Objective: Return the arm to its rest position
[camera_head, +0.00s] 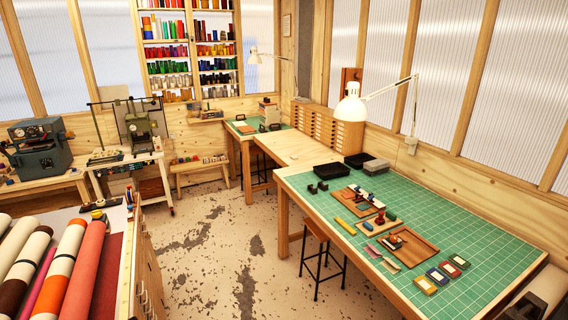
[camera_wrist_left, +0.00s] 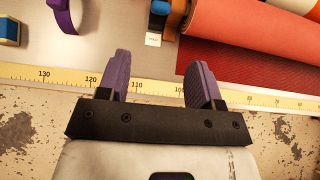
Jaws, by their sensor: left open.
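My left gripper (camera_wrist_left: 160,85) shows in the left wrist view. Its two purple fingers are spread apart with nothing between them. They are over the yellow ruler (camera_wrist_left: 60,78) along the counter's edge, with bare floor on the near side. I cannot make out the left gripper in the head view. In the head view a pale rounded part with a dark end (camera_head: 524,307) is at the bottom right corner. It looks like my right arm and gripper, cut off by the frame, and its fingers cannot be made out.
Several rolls, including a coral roll (camera_head: 84,268), lie on the left counter. The coral roll (camera_wrist_left: 245,38) and a dark red sheet (camera_wrist_left: 222,72) are beyond the fingers. A green-topped table (camera_head: 440,215) with tools and a stool (camera_head: 323,252) stand right. The middle floor is open.

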